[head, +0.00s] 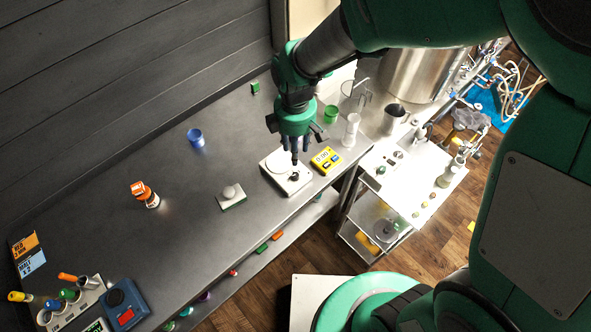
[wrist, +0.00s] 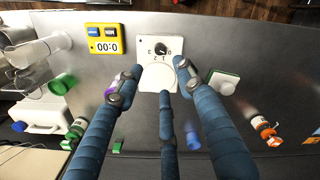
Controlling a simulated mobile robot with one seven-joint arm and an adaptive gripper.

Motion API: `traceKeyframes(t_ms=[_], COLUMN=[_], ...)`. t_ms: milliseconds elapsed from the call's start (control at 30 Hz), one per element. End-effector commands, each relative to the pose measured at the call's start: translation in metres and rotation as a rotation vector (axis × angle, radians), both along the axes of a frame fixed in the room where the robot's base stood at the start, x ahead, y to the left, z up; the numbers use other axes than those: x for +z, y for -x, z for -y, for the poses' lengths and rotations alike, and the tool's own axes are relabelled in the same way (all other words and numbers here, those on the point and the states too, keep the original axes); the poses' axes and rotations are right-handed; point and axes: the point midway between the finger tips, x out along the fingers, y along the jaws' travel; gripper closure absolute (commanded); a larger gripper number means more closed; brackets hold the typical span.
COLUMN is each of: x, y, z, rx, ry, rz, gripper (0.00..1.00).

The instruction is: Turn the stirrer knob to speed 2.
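The stirrer (head: 273,165) is a white box with a round white plate, on the grey bench near its front edge. Its black knob (head: 294,177) sits at the front side. In the wrist view the knob (wrist: 161,48) is near the top centre, with small dial marks around it; its exact setting is too small to tell. My gripper (head: 296,150) points down over the stirrer's plate, behind the knob. In the wrist view its blue fingers (wrist: 160,88) are spread, with nothing between them. I see no contact with the knob.
A yellow timer (head: 326,160) stands right of the stirrer. A white box with a round top (head: 231,197) stands to its left.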

Motion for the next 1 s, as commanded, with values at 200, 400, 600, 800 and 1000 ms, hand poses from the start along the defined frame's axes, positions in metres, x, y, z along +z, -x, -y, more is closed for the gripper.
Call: traceKeyframes(t_ms=[200,400,600,800,1000], x=[-0.004,-0.02,-0.048,-0.082,-0.112], y=[0.0,0.0,0.0,0.001,0.001], z=[0.0,0.0,0.0,0.001,0.001], rx=[-0.001,-0.001,-0.001,-0.001,-0.001], ry=[0.0,0.001,0.001,0.002,0.002], rz=[-0.001,-0.001,-0.001,-0.003,-0.002], gripper=[0.62,0.62,0.62,0.62,0.62])
